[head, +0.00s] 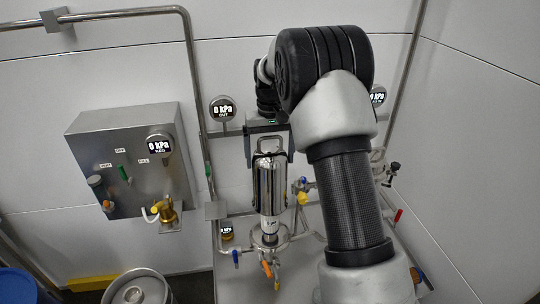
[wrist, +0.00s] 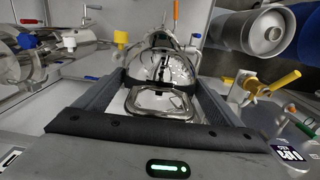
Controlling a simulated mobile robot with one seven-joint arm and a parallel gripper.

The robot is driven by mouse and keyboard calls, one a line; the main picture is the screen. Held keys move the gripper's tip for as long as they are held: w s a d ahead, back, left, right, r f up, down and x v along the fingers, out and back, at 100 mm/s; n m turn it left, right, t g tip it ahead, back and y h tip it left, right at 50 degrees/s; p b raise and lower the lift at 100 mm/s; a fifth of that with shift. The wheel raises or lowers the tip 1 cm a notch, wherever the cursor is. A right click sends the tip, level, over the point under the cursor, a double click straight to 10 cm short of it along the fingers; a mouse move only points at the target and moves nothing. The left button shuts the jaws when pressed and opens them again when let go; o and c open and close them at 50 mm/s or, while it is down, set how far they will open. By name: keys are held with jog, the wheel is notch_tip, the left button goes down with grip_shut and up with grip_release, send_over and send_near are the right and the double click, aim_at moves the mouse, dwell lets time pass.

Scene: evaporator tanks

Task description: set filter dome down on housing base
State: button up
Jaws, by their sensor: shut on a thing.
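The filter dome (head: 270,185) is a shiny silver upright cylinder with a wire handle on top. My gripper (head: 269,150) is above it, pointing down, shut on the dome at its handle end. In the wrist view the rounded dome top (wrist: 160,68) and its handle lie between the two dark fingers of my gripper (wrist: 160,84). The housing base (head: 268,239) is a round metal flange with valves under it, directly below the dome. I cannot tell whether the dome touches it. The dome hides the base in the wrist view.
A steel control box (head: 128,160) with gauge and valves is on the left wall. Pipes and coloured valve handles surround the base. A yellow-handled valve (wrist: 262,86) is close right of my gripper in the wrist view. A keg (head: 137,288) stands at lower left.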

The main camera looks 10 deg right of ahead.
jog(key=shift+f+b, duration=2.85)
jog(key=shift+f, duration=3.15)
dwell(2.0)
